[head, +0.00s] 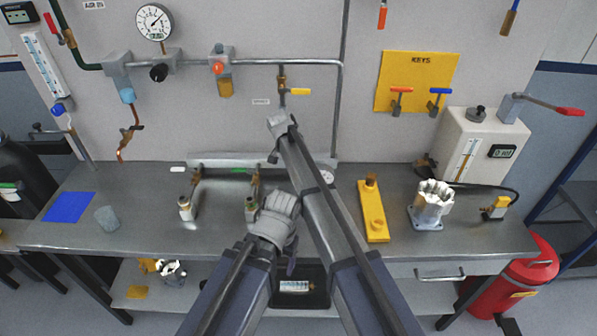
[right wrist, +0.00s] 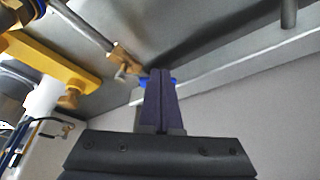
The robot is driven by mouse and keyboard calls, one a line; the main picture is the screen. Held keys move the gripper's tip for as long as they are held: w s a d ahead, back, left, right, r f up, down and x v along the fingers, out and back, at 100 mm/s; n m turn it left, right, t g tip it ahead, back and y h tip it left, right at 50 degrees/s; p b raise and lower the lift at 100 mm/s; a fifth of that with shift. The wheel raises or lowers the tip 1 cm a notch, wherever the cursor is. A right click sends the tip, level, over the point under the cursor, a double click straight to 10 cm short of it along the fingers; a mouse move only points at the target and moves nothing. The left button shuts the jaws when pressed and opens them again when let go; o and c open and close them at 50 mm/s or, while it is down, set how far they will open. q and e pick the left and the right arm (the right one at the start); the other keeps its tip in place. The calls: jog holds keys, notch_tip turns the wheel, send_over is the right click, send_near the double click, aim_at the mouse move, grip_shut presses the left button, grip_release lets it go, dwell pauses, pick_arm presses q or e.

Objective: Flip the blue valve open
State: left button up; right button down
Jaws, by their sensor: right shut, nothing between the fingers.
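The blue valve handle (right wrist: 144,82) shows in the right wrist view as a small strip of blue partly behind my fingertips, beside a brass valve body (right wrist: 122,62) on a grey pipe. I cannot tell whether the fingers touch it or how far it is turned. My right gripper (right wrist: 161,72) is shut and empty, its two fingers pressed together. In the head view this blue handle is not visible; my right arm covers much of the middle. My left gripper (head: 291,262) is over the front of the bench, mostly hidden by its own wrist, so its opening is unclear.
A grey manifold bar (head: 215,160) runs along the wall behind the bench. A yellow fixture (head: 375,212) and a white-topped housing (head: 432,205) stand on the right. A yellow-handled valve (head: 299,91) is above my right arm. A blue key (head: 440,92) hangs on the yellow board (head: 418,65).

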jog(key=w+m, duration=0.2)
jog(key=m, duration=0.1)
jog(key=shift+w+d+g+h, duration=0.1)
jog(key=shift+d+g+h, duration=0.2)
jog(key=shift+g, duration=0.1)
jog(key=m, duration=0.1)
jog(key=w+d+m, duration=0.1)
jog(key=shift+w+m+g+h, duration=0.1)
jog(key=shift+m+g+h, duration=0.2)
jog(key=shift+g, duration=0.1)
jog(key=shift+w+d, duration=0.6)
jog(key=shift+d, duration=0.45)
